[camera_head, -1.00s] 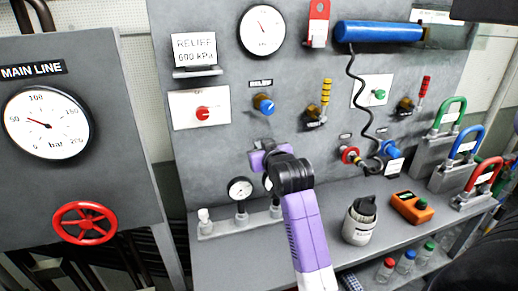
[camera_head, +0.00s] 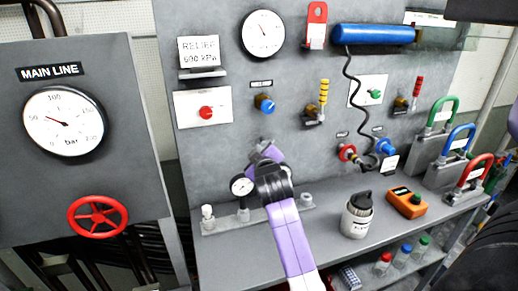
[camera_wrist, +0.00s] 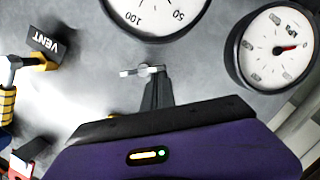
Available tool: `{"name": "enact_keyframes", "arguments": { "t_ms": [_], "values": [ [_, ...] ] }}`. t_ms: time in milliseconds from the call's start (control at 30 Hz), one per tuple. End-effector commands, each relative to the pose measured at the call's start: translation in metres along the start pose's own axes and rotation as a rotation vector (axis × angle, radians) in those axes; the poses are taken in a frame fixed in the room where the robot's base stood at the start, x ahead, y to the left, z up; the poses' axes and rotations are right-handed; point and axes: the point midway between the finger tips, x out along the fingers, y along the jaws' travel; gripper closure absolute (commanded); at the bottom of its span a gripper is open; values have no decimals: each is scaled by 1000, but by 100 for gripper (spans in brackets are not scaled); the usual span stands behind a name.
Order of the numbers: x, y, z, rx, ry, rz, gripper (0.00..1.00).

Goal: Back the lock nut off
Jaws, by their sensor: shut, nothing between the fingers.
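The relief valve's blue knob (camera_head: 264,103), with a brassy part around it, sits on the grey panel below a small RELIEF label. The lock nut cannot be told apart at this size. My gripper (camera_head: 264,143) is below the knob in the head view, apart from it, on a purple and black wrist pointing towards the panel. In the wrist view my gripper (camera_wrist: 143,71) shows thin grey fingertips, shut and empty, in front of the grey panel. The relief valve is not clearly seen in the wrist view.
A yellow-striped lever (camera_head: 323,92) and red knob (camera_head: 206,112) flank the relief valve. A white container (camera_head: 357,215) and orange meter (camera_head: 406,202) stand on the bench. A VENT label (camera_wrist: 46,40) shows upside down.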

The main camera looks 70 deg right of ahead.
Motion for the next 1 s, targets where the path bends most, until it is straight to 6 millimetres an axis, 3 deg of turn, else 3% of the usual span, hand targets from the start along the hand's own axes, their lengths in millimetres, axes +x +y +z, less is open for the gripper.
{"name": "enact_keyframes", "arguments": {
  "t_ms": [500, 1000],
  "values": [
    [2, -10, 10, -401, 0, 100, 100],
    [3, -12, 13, -526, -1, 132, 100]
  ]
}}
